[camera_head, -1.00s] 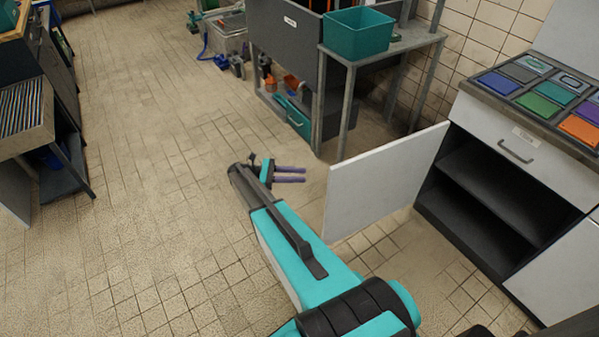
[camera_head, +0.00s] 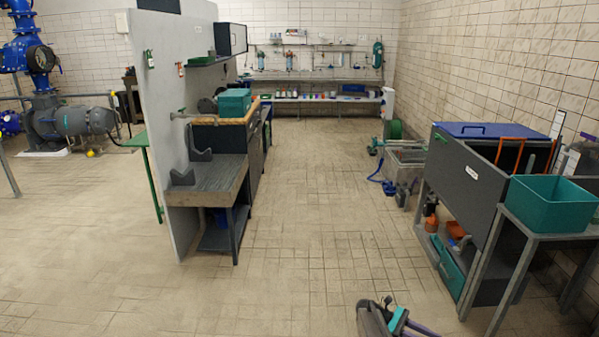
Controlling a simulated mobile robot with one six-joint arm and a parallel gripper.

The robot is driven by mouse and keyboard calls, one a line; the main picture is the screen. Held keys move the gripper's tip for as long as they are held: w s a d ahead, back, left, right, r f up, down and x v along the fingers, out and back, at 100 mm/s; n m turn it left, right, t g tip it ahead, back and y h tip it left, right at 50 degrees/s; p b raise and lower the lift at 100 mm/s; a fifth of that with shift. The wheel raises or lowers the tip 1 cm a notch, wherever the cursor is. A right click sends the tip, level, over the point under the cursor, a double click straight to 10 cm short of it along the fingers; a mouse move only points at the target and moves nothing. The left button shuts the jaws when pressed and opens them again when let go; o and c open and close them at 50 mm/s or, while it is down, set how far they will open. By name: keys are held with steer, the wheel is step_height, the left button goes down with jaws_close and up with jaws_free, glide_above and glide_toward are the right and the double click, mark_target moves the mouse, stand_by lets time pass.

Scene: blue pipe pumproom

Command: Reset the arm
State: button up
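My gripper (camera_head: 418,328) shows only in part at the bottom edge, right of the middle, with a teal body and a purple finger pointing right. Part of my dark wrist is beside it. The rest of my arm is below the picture. The gripper is above the tiled floor, apart from the furniture, and no object shows in it. The lower part of the fingers is cut off, so I cannot tell whether it is open or shut.
A dark workbench (camera_head: 205,178) stands against a grey partition (camera_head: 170,100) on the left. A dark cabinet (camera_head: 460,190) and a stand with a teal bin (camera_head: 553,203) are on the right. The tiled floor (camera_head: 320,230) between them is clear to the back shelves (camera_head: 315,100).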

steer(key=s+a+f+t+y, duration=0.1)
steer(key=s+a+f+y, duration=0.1)
steer(key=s+a+f, duration=0.5)
steer(key=s+a+f+t+y, duration=0.15)
steer(key=s+a, duration=0.35)
steer(key=s, duration=0.6)
steer(key=s+a+f+y, duration=0.3)
steer(key=s+a, duration=0.3)
steer(key=s, duration=0.3)
steer(key=s+a+f+m+t+y, duration=0.1)
steer(key=s+a+m+t+y, duration=0.1)
steer(key=a+m, duration=0.3)
steer(key=s+a+f+m+t+y, duration=0.1)
steer(key=s+a+m+y, duration=0.2)
steer(key=a, duration=0.6)
steer(key=shift+s+a+f+m+t+y+p, duration=0.35)
steer(key=shift+s+a+f+m+y, duration=0.05)
steer(key=shift+m+y, duration=0.75)
